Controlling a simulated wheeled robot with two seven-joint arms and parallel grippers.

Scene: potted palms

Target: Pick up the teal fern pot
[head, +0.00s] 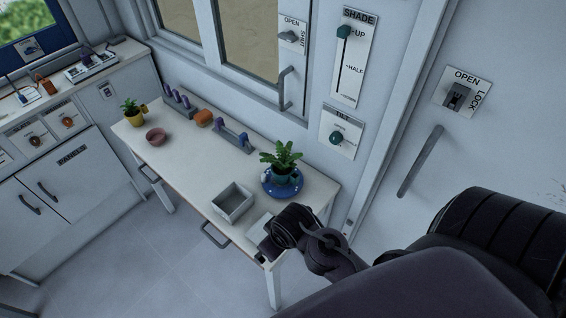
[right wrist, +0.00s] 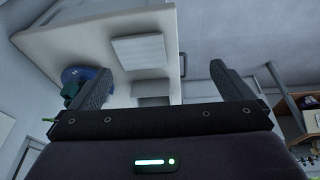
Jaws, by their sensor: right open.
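The teal fern pot (head: 283,178) holds a leafy green fern and stands upright on a blue saucer (head: 268,190) at the right end of the white table (head: 185,150). My right gripper (head: 264,253) is at the table's front right corner, nearer to me than the pot and apart from it. In the right wrist view its two fingers (right wrist: 160,85) are spread with nothing held between them. There the blue saucer (right wrist: 68,75) and a dark teal bit of the pot (right wrist: 69,90) show at the left, partly hidden by the left finger. My left gripper is not in view.
A grey open box (head: 233,203) and a pale square slab (head: 259,224) lie near the front edge. The wall is close behind.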

